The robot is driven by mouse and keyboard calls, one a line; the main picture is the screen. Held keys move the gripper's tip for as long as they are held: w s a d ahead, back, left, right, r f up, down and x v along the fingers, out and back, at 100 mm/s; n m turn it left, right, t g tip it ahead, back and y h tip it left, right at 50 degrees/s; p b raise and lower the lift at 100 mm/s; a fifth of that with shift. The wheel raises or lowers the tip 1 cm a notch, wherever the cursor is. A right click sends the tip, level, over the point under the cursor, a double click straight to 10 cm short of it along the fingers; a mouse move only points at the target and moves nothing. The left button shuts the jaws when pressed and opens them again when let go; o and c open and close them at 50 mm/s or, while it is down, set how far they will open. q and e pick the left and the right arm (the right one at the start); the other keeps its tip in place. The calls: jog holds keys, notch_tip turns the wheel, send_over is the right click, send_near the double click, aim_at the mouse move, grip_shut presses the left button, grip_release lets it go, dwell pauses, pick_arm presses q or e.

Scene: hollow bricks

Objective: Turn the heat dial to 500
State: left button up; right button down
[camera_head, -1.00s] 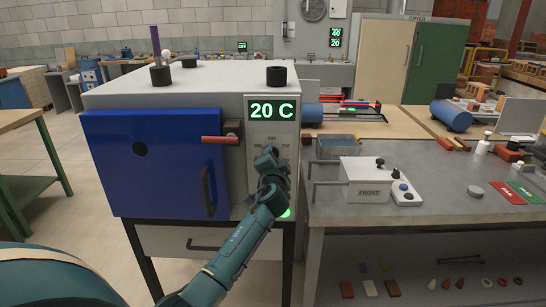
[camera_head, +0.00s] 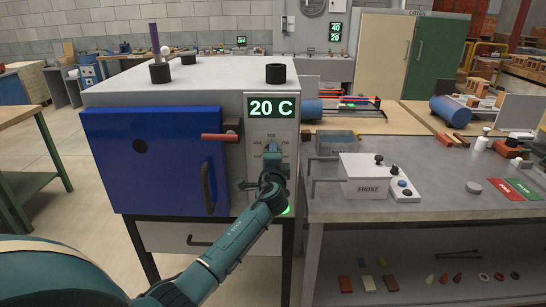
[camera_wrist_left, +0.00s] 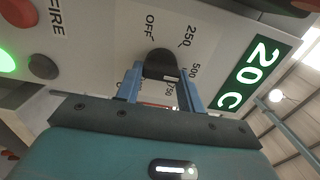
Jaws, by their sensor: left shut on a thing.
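The kiln's grey control panel (camera_head: 284,128) has a green display (camera_head: 272,107) reading 20 C. The dark heat dial (camera_wrist_left: 160,62) shows in the wrist view, with OFF, 250, 500 and 750 printed around it. My left gripper (camera_wrist_left: 160,74) is shut on the dial, one blue finger on each side. I cannot make out where the dial points. In the head view the left gripper (camera_head: 271,150) is at the panel below the display and hides the dial. My right gripper is not in view.
A blue kiln door (camera_head: 150,165) with a dark handle (camera_head: 207,188) and a red lever (camera_head: 219,137) is left of the panel. A round dark button (camera_wrist_left: 43,66) and FIRE lettering are near the dial. A grey bench (camera_head: 420,190) with a FROST box (camera_head: 370,180) stands at the right.

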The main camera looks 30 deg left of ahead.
pick_arm(q)
jog(key=shift+f, duration=0.1)
jog(key=o, duration=1)
jog(key=shift+s, duration=0.1)
jog(key=b+v, duration=0.1)
jog(key=v, duration=1.2)
jog(key=shift+b, duration=0.3)
jog(key=s+d+f+n+g+h, duration=0.1)
jog(key=s+d+f+h, duration=0.3)
jog(key=f, duration=0.5)
jog(key=s+d+f+n+g+h, duration=0.1)
jog(key=s+d+f+h, duration=0.3)
jog(key=f, duration=0.5)
jog(key=s+d+f+n+g+h, duration=0.1)
jog(key=s+d+f+n+h, duration=0.1)
jog(key=s+d+f, duration=0.3)
jog(key=s+d+f+n+g+h, duration=0.2)
jog(key=s+d+f+n, duration=0.2)
jog(key=s, duration=0.8)
jog(key=shift+s+d+f+n, duration=0.3)
jog(key=shift+d+f+n, duration=0.1)
jog(key=shift+f+n, duration=0.1)
